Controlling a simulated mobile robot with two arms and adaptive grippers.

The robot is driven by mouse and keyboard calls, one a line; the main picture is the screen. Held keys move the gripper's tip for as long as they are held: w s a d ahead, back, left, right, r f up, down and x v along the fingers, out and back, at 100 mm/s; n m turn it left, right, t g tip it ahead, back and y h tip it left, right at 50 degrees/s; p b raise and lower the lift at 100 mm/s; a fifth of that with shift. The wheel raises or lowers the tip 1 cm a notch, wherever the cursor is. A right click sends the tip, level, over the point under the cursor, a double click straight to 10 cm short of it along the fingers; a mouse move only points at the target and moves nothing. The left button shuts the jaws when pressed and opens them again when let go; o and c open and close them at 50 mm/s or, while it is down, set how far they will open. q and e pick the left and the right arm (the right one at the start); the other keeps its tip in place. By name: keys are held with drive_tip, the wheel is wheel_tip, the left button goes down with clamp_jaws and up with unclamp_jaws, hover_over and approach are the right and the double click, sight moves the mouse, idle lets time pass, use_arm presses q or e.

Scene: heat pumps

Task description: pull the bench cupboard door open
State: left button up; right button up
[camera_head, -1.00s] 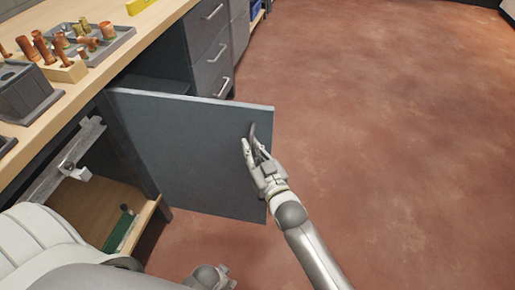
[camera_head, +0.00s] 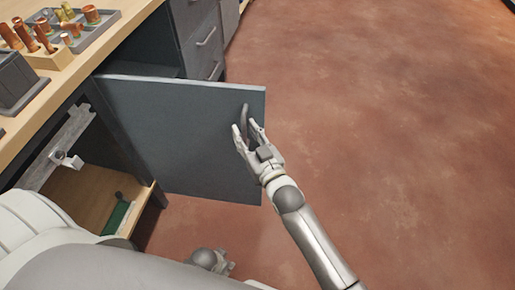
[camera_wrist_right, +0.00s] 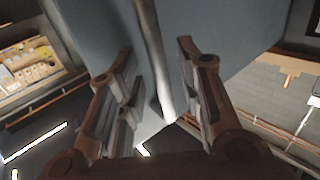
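The blue-grey cupboard door (camera_head: 175,135) stands swung wide open from the bench, its face toward me. Its curved dark handle (camera_head: 243,120) is near the free edge. My right gripper (camera_head: 247,132) is at the handle with its fingers spread. In the right wrist view the handle (camera_wrist_right: 152,55) runs between the two separated fingers (camera_wrist_right: 155,50), with gaps on both sides. My left gripper (camera_head: 222,264) is low in the head view, below the door and away from it; its fingers are too unclear to read.
The bench top (camera_head: 100,50) holds a grey tray (camera_head: 75,28), a wooden block with copper pieces (camera_head: 45,55) and a dark bin (camera_head: 20,88). Drawers (camera_head: 200,40) are behind the door. The open cupboard has a wooden shelf (camera_head: 85,195). The red floor (camera_head: 390,130) at right is clear.

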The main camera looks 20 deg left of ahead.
drive_tip(key=v, duration=1.1)
